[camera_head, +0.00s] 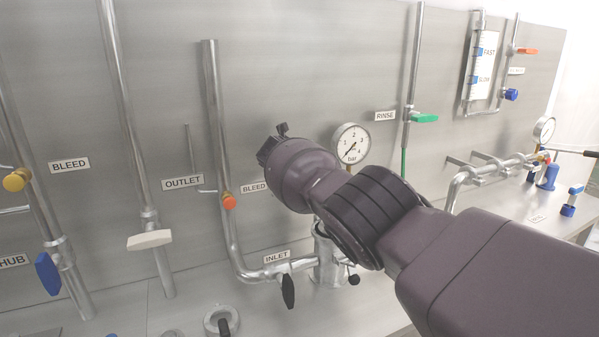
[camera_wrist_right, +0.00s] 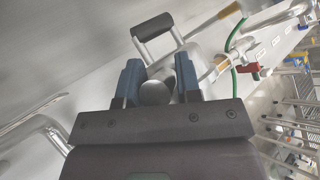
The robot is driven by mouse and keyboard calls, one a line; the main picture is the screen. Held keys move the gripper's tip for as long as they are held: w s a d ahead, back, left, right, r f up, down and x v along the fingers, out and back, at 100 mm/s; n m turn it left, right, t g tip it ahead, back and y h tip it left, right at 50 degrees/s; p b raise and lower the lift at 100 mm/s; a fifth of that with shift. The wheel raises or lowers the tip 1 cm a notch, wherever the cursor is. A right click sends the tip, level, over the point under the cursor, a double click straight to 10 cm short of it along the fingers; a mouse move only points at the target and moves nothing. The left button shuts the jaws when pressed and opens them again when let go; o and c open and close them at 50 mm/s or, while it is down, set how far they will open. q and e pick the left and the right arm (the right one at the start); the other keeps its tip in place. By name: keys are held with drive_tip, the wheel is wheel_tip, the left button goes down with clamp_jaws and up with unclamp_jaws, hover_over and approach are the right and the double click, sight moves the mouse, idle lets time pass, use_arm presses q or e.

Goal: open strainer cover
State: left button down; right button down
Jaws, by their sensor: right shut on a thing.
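The strainer (camera_head: 328,262) is a steel upright body at the end of the INLET pipe, with a black knob (camera_head: 353,279) low on its right side. My right arm covers its top, so I cannot see its cover in the head view. My right gripper (camera_wrist_right: 157,88) shows in the right wrist view, its two blue fingers closed on a rounded grey part (camera_wrist_right: 155,93). A metal bail with a black grip (camera_wrist_right: 152,27) stands just beyond the fingertips. I cannot tell if the held part belongs to the cover. My left gripper is not in view.
A pressure gauge (camera_head: 350,144) is close behind my right wrist. The INLET valve's black handle (camera_head: 288,291) and an orange bleed knob (camera_head: 229,202) lie left of it. A green rinse handle (camera_head: 425,118) is to the right.

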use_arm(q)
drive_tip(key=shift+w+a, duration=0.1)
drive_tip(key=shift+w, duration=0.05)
use_arm(e)
drive_tip(key=shift+a+f, duration=0.3)
drive_tip(key=shift+f, duration=0.1)
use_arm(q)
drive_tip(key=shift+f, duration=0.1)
use_arm(e)
drive_tip(key=c, duration=0.9)
unclamp_jaws()
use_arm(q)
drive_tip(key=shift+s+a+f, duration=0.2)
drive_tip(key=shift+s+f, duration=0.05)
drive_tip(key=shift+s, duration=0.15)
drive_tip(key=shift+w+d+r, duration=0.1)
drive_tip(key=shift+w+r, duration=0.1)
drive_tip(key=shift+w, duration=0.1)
use_arm(e)
drive_tip(key=shift+d+r, duration=0.15)
drive_tip(key=shift+d, duration=0.1)
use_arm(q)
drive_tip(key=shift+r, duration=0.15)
use_arm(e)
drive_tip(key=shift+r, duration=0.15)
